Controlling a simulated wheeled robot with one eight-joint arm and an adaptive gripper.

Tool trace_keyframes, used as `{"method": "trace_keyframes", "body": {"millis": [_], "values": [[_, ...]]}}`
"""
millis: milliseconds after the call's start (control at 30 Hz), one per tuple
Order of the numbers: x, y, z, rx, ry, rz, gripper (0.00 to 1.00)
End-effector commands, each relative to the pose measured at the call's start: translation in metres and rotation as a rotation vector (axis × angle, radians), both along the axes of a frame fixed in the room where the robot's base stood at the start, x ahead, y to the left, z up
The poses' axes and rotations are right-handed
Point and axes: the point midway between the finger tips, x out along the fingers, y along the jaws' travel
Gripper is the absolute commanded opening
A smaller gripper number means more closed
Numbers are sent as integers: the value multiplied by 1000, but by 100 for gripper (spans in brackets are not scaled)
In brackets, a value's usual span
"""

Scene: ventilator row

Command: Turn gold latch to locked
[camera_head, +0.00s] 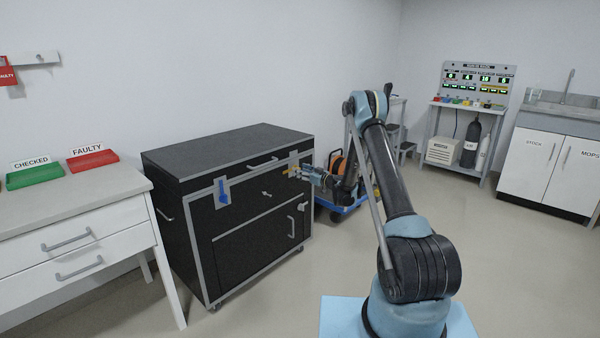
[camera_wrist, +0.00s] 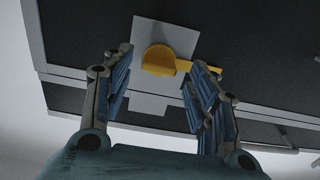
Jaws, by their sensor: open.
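The gold latch (camera_wrist: 160,60) sits on a grey plate (camera_wrist: 172,36) on the black cabinet's front. In the wrist view its round hub lies between my fingers and its short lever points to the right, close to the right finger. My gripper (camera_wrist: 165,75) is open, with a finger on either side of the latch; I cannot tell whether the right finger touches the lever. In the head view my gripper (camera_head: 304,173) is at the cabinet's upper right front, partly covering the gold latch (camera_head: 291,171). A blue latch (camera_head: 222,192) hangs on a plate further left.
The black cabinet (camera_head: 200,240) stands on casters against the wall. A white drawer table (camera_head: 80,245) with a green tray (camera_head: 35,175) and a red tray (camera_head: 92,160) is at left. A blue cart (camera_head: 340,205) stands behind my arm. The floor at right is clear.

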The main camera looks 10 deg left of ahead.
Motion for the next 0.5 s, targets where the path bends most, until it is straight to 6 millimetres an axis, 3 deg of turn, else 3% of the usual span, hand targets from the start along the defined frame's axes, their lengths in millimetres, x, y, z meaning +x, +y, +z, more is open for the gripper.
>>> {"method": "trace_keyframes", "body": {"millis": [500], "values": [[10,-2,0,0,0,-16,53]]}}
